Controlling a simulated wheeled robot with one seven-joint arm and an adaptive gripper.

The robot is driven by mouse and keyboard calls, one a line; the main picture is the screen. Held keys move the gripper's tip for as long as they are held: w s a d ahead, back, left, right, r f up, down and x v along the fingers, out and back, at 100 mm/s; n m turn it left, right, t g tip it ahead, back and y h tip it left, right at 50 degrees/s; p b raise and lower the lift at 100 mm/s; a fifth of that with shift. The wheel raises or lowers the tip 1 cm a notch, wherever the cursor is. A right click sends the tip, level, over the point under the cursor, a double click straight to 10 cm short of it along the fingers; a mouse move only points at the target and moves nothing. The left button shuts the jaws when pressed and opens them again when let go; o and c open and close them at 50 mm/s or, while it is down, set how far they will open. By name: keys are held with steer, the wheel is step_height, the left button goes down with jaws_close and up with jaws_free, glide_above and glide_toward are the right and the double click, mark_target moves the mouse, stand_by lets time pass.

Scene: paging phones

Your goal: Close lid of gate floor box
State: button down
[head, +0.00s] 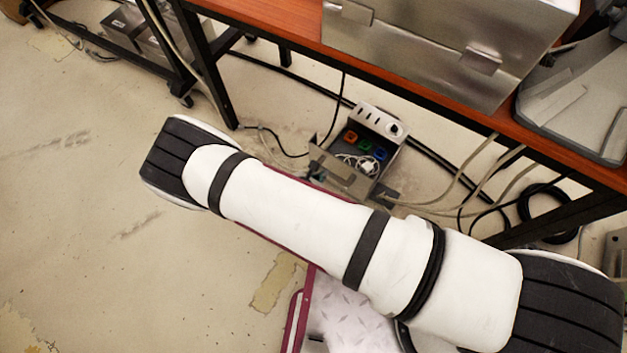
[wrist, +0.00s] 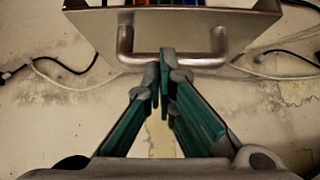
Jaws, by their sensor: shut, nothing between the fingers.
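The gate floor box (head: 380,121) is a small metal box on the floor under the bench. It is open, with coloured sockets and pale cable showing inside. A metal panel (head: 345,178) that looks like its lid stands raised on the near side. In the wrist view the panel (wrist: 200,23) carries a bent bar handle (wrist: 126,42), with the coloured sockets beyond it. My gripper (wrist: 163,62) is shut and empty, its fingertips at the middle of the handle bar. I cannot tell whether they touch it. In the head view my arm hides the gripper.
A bench with a red-brown top (head: 280,36) and black legs stands over the box, carrying a metal case (head: 430,50). Black and pale cables run along the floor beside the box, with a black coil (head: 548,212) at right. The floor (head: 90,200) at left is clear.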

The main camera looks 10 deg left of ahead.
mark_target(335, 162)
steer(key=shift+w+d+f+b, duration=0.15)
steer(key=shift+w+d, duration=0.15)
steer(key=shift+w, duration=0.35)
steer(key=shift+w+d+r+b, duration=0.1)
steer(key=shift+w+d, duration=0.25)
steer(key=shift+w, duration=0.35)
steer(key=shift+w+d+f+b, duration=0.15)
steer(key=shift+w+d, duration=0.15)
steer(key=shift+w, duration=0.35)
steer(key=shift+r, duration=0.1)
